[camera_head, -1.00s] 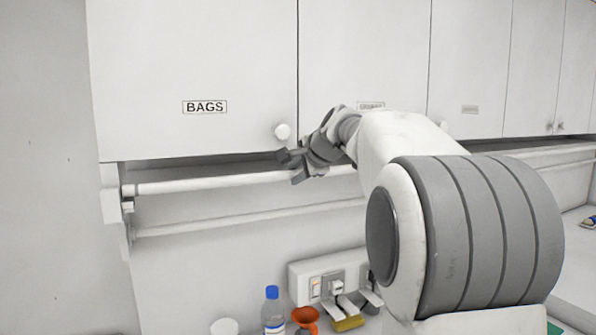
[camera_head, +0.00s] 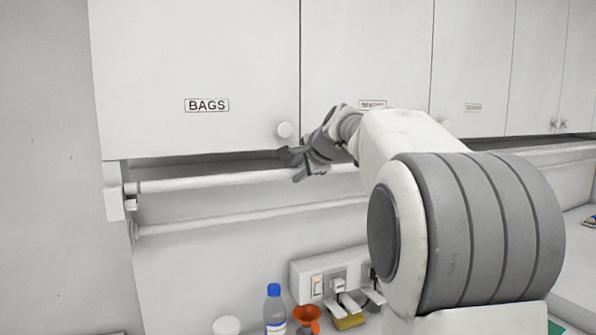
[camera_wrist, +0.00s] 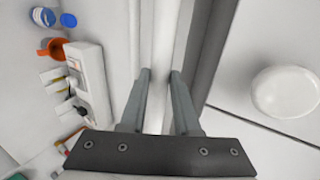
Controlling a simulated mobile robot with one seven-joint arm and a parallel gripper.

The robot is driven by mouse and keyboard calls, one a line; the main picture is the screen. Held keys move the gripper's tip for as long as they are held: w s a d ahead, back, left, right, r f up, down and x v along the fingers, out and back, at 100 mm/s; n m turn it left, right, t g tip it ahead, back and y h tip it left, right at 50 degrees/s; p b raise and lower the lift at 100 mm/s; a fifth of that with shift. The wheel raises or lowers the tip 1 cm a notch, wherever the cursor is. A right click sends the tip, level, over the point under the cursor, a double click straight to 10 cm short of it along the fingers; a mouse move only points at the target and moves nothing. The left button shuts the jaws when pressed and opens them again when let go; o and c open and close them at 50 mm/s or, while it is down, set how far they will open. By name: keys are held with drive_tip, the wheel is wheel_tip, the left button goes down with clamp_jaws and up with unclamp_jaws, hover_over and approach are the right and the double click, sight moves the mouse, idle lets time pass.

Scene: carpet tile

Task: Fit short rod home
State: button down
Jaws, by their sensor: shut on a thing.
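A white rod (camera_head: 220,181) runs level just under the front of the wall cabinet. Its left end is at a white bracket (camera_head: 115,190); I cannot tell whether it is fully seated there. Its right part is hidden behind my arm. My gripper (camera_head: 291,163) is shut on this rod, below the cabinet knob. In the wrist view the rod (camera_wrist: 163,40) runs up the picture between the two fingers (camera_wrist: 161,80). A second, thinner white rod (camera_head: 250,217) runs lower and behind. I cannot tell from the pictures which rod is the short one.
The cabinet door marked BAGS (camera_head: 200,60) and its knob (camera_head: 285,130) are close above my gripper. The wall left of the bracket is bare.

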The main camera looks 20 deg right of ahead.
drive_tip(key=shift+f, duration=0.2)
drive_tip(key=shift+f+b, duration=0.65)
drive_tip(key=shift+b, duration=0.1)
drive_tip(key=shift+c, duration=0.4)
unclamp_jaws()
drive_tip(key=shift+f, duration=0.1)
drive_tip(key=shift+s, duration=0.1)
drive_tip(key=v, duration=1)
idle(1.1)
